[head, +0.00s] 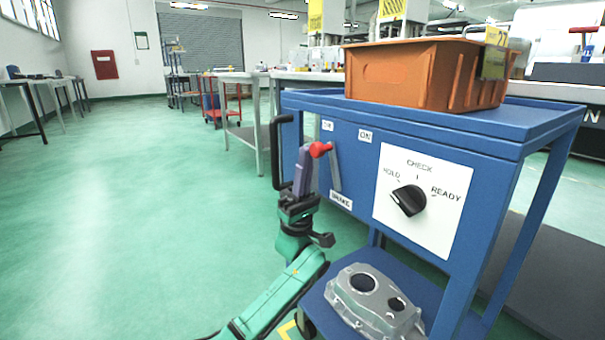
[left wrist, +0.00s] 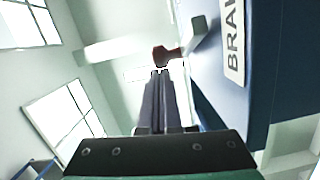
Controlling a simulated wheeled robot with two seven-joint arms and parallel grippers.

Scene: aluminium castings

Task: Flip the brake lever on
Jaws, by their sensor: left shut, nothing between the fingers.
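The brake lever (head: 335,170) is a grey bar with a red knob (head: 320,149) on the front of a blue cart, above the "BRAKE" label (head: 341,201). It leans up toward the left label, which looks like "OFF" (head: 328,126); the "ON" label (head: 365,136) is to its right. My left gripper (head: 305,152) is shut and empty, pointing up just left of the knob. In the left wrist view the shut fingertips (left wrist: 159,73) sit right by the red knob (left wrist: 166,55); I cannot tell whether they touch. My right gripper is out of view.
A black handle (head: 275,150) sticks out at the cart's left edge. An orange bin (head: 410,75) stands on top, a metal casting (head: 372,300) below. The floor at left is clear.

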